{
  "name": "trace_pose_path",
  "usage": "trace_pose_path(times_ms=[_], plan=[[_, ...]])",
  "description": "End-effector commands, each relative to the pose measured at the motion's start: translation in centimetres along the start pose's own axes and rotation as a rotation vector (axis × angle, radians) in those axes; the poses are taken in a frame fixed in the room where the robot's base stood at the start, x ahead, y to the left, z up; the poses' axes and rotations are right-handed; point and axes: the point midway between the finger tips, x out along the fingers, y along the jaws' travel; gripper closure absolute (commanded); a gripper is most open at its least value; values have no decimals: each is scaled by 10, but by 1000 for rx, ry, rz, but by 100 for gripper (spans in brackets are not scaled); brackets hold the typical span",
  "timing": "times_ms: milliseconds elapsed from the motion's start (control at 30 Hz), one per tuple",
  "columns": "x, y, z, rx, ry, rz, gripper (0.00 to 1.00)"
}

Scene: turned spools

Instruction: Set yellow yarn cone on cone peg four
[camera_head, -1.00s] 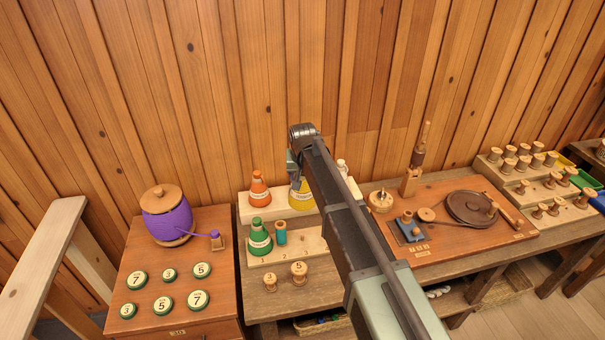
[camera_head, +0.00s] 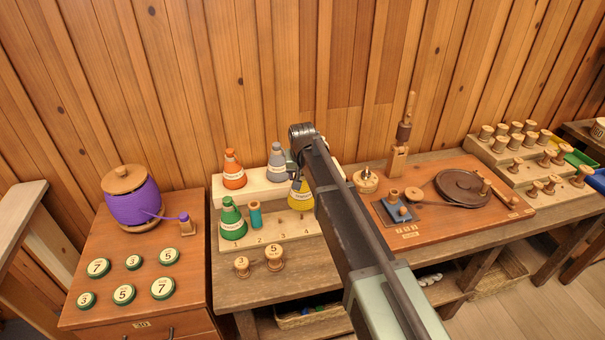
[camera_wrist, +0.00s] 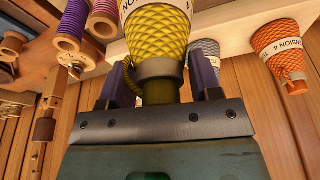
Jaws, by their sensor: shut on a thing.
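The yellow yarn cone (camera_head: 299,198) is in my gripper, over the right part of the front peg board (camera_head: 285,238), near the number 4. The arm partly covers it in the head view. In the wrist view my gripper (camera_wrist: 160,88) is shut on the narrow top of the yellow cone (camera_wrist: 157,38), one dark finger on each side. I cannot tell whether the cone's base touches the board; peg four is hidden.
A green cone (camera_head: 232,222) stands at number 1 and a teal spool (camera_head: 255,215) at number 2. An orange cone (camera_head: 232,172) and a grey cone (camera_head: 277,164) stand on the raised rear shelf. Numbered spools (camera_head: 274,258) stand in front of the board.

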Motion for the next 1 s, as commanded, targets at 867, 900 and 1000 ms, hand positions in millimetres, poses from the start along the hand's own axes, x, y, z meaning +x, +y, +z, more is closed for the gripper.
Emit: trace_pose_path(times_ms=[867, 900, 1000], plan=[[49, 0, 14, 1, 0, 0, 98], [49, 0, 14, 1, 0, 0, 98], [54, 0, 15, 1, 0, 1, 98]])
